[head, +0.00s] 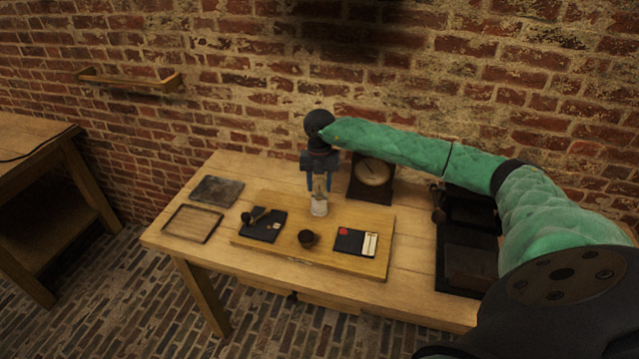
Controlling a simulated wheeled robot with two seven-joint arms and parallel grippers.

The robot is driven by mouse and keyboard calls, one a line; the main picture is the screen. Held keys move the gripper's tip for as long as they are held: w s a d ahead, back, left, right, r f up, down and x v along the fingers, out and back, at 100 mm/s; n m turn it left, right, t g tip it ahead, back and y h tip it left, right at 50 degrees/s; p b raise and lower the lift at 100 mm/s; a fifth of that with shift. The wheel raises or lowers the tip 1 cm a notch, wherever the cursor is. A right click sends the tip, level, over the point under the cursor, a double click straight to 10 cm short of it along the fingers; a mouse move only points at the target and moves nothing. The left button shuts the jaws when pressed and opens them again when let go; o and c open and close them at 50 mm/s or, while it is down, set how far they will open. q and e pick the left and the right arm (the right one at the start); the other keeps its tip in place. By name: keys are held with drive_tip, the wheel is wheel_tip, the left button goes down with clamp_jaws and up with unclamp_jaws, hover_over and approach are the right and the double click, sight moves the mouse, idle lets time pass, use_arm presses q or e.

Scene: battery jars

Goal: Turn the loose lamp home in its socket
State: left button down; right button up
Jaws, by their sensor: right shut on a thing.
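My right gripper (319,188) points straight down over the wooden board (382,266) on the table. Its fingers are shut on the lamp (319,208), a small pale piece that stands upright at the back middle of the board. The fingers cover the lamp's upper part. Its socket cannot be made out at this size, so I cannot tell how deep the lamp sits. My left gripper is not in view.
On the board are a black lever switch (264,225), a dark round cup-like piece (307,239) and a black block with red and white parts (356,242). A dial gauge (372,172) stands behind. A shallow tray (192,224) and slate (217,190) lie left; dark boxes (466,248) stand right.

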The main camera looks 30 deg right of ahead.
drive_tip(key=m, duration=0.5)
drive_tip(key=shift+w+m+t+p, duration=0.1)
drive_tip(key=shift+m+t+p, duration=0.2)
drive_tip(key=o, duration=1.1)
drive_tip(key=shift+c, duration=0.2)
drive_tip(key=shift+o, duration=0.5)
